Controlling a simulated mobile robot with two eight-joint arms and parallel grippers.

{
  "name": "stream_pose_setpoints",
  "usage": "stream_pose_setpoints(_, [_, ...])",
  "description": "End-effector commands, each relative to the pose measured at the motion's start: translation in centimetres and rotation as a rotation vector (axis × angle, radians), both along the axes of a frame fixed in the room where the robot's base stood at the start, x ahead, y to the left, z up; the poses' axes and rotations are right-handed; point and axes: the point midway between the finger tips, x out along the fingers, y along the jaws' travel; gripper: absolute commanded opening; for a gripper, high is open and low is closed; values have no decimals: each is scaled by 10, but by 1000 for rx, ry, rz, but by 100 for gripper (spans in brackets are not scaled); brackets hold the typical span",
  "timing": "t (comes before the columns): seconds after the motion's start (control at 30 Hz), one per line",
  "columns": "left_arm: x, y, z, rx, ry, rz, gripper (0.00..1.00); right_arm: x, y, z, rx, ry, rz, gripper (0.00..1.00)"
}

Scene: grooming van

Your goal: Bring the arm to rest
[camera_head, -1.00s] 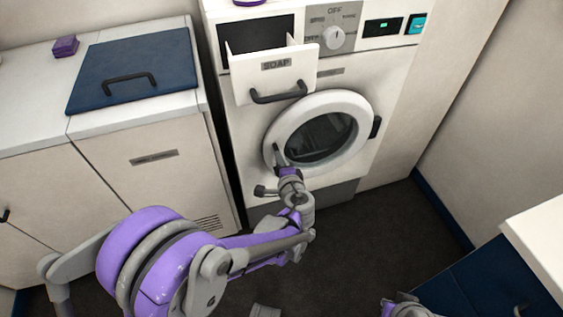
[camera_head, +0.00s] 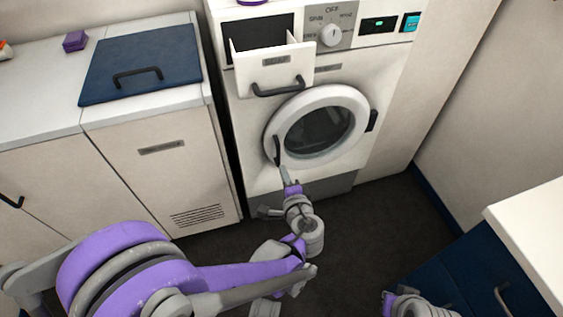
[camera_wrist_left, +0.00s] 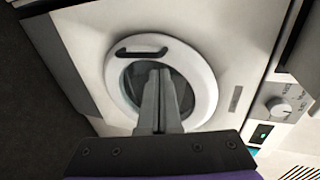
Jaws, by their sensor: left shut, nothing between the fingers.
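My left gripper (camera_head: 284,172) is shut and empty. In the head view it is in front of the lower left of the washing machine's round door (camera_head: 318,125), just below the dark door handle (camera_head: 277,150). In the left wrist view the closed fingers (camera_wrist_left: 160,75) point toward the door (camera_wrist_left: 205,75) and overlap its glass. I see no clear contact with the door. My left arm reaches in from the lower left. Only a piece of my right arm shows at the bottom right, and its fingers are out of view.
The door looks closed. The soap drawer (camera_head: 273,74) stands pulled out above it. A white cabinet (camera_head: 160,165) with a blue lid (camera_head: 140,60) is on the left. A white-topped blue cabinet (camera_head: 535,235) is on the right. Dark floor (camera_head: 375,220) lies open between them.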

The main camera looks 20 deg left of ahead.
Motion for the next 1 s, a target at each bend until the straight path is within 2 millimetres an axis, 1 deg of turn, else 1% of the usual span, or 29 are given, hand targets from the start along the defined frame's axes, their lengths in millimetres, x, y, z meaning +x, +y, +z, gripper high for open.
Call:
stream_pose_setpoints(0.03, [-5, -3, 3, -1, 0, -2, 0, 0, 0, 2, 0, -1, 0, 0])
stream_pose_setpoints(0.13, [-10, -5, 4, 0, 0, -1, 0, 0, 0, 3, 0, -1, 0, 0])
stream_pose_setpoints(0.4, [-13, -5, 4, -2, 1, 2, 0, 0, 0, 3, 0, -1, 0, 0])
stream_pose_setpoints(0.47, [-15, -1, 4, -17, 8, 12, 0, 0, 0, 3, 0, -1, 0, 0])
stream_pose_setpoints(0.57, [-27, 16, 2, -90, 46, 60, 0, 0, 0, 3, 0, -1, 0, 0])
stream_pose_setpoints(0.67, [-52, 41, -4, -234, 110, 149, 0, 0, 0, 3, 0, -1, 0, 0])
stream_pose_setpoints(0.7, [-66, 51, -7, -306, 138, 192, 0, 0, 0, 3, 0, -1, 0, 0])
stream_pose_setpoints(0.77, [-89, 62, -11, -422, 180, 260, 0, 0, 0, 3, 0, -1, 0, 0])
stream_pose_setpoints(0.8, [-105, 67, -14, -500, 204, 303, 0, 0, 0, 3, 0, -1, 0, 0])
stream_pose_setpoints(0.9, [-142, 71, -20, -689, 252, 403, 0, 0, 0, 3, 0, -1, 0, 0])
stream_pose_setpoints(1.0, [-171, 67, -23, -851, 284, 480, 0, 0, 0, 3, 0, -1, 0, 0])
